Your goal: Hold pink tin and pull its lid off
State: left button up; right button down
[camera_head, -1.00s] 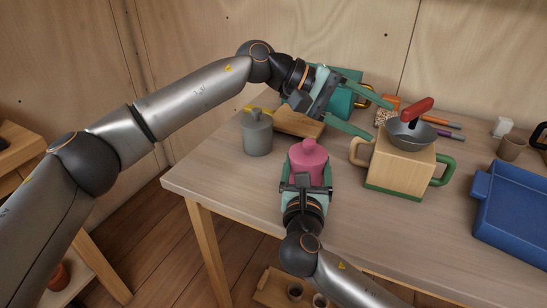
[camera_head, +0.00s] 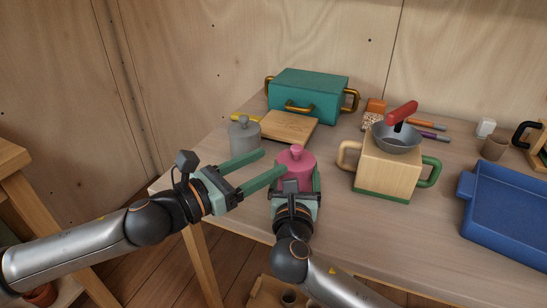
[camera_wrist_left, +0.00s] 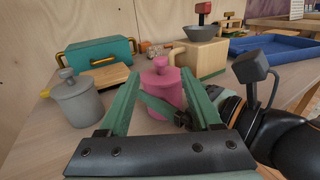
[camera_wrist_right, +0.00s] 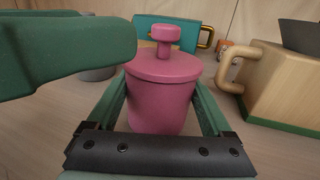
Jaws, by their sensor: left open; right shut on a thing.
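The pink tin (camera_head: 308,164) stands upright on the table, its knobbed lid (camera_head: 296,154) seated on top. My right gripper (camera_head: 296,188) is shut on the tin's body from the front; the right wrist view shows its fingers on both sides of the tin (camera_wrist_right: 160,104). My left gripper (camera_head: 272,166) is open and empty, its fingers pointing right toward the tin from the left. In the left wrist view the lid's knob (camera_wrist_left: 160,64) shows between and beyond the open fingers.
A grey lidded tin (camera_head: 244,138) stands behind the left fingers. Behind are a wooden board (camera_head: 289,127) and a teal box (camera_head: 308,92). A wooden block with handles (camera_head: 388,168) carries a pan (camera_head: 397,138) close on the right. A blue tray (camera_head: 510,212) lies farther right.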

aim_at(307, 153)
pick_arm(q)
jog(key=x, duration=1.1)
jog(key=shift+w+d, duration=0.25)
jog(key=shift+d, duration=0.05)
grip_shut()
jog(key=shift+r, duration=0.2)
dwell(1.0)
jog(key=shift+r, duration=0.9)
jog(key=shift+r, duration=2)
pick_arm(e)
grip_release()
